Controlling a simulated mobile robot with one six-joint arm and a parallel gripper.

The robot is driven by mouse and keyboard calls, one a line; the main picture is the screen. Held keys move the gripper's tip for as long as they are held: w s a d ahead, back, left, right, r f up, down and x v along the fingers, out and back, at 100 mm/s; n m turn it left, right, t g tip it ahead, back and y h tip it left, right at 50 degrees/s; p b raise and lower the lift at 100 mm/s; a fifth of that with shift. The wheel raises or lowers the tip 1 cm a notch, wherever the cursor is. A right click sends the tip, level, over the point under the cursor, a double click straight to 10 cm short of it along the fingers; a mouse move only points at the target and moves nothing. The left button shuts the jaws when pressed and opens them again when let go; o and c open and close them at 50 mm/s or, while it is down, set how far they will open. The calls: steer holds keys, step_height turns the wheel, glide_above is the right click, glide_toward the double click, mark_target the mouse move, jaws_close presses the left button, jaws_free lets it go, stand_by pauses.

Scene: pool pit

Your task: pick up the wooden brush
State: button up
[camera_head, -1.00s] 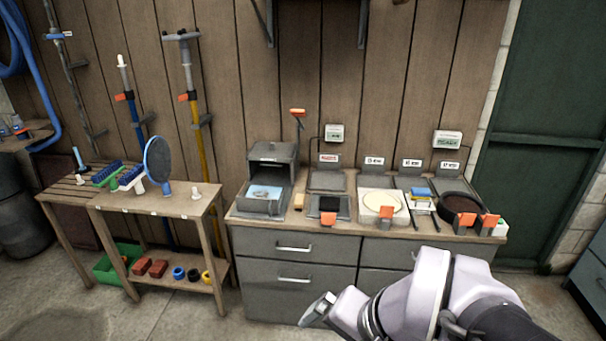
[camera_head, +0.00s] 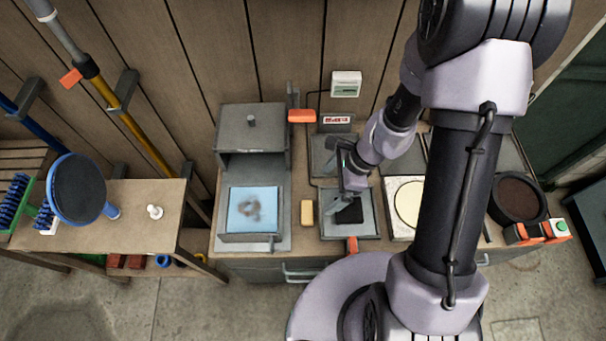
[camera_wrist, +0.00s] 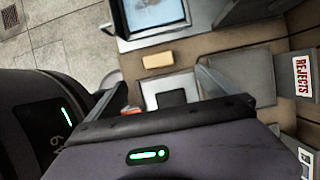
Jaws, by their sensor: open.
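The wooden brush seems to be the small tan block (camera_head: 307,212) on the counter, between the grey box with the blue picture and the tray with a black pad. No bristles show. It also lies in the wrist view (camera_wrist: 157,60), beyond my fingers and up and left of the gap between them. My gripper (camera_head: 347,172) is open and empty above the tray with the black pad, to the right of the block and apart from it. In the wrist view, my gripper's two fingers (camera_wrist: 172,88) stand wide apart with that tray below them.
The grey box (camera_head: 252,152) with its blue picture stands left of the block. The black-pad tray (camera_head: 328,226) lies close on its right. An orange-topped post (camera_head: 302,116) rises behind. A cream disc (camera_head: 408,200) and a dark round pan (camera_head: 518,198) are farther right.

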steer(key=b, duration=0.6)
glide_toward(307, 211)
steer(key=x, duration=0.5)
steer(key=shift+s+r, duration=0.1)
steer(key=shift+s, duration=0.15)
steer(key=b+x, duration=0.2)
steer(key=x, duration=0.3)
steer(key=shift+w+f+b, duration=0.2)
steer(key=shift+f+b, duration=0.1)
steer(key=shift+f, duration=0.05)
steer(key=shift+r, duration=0.1)
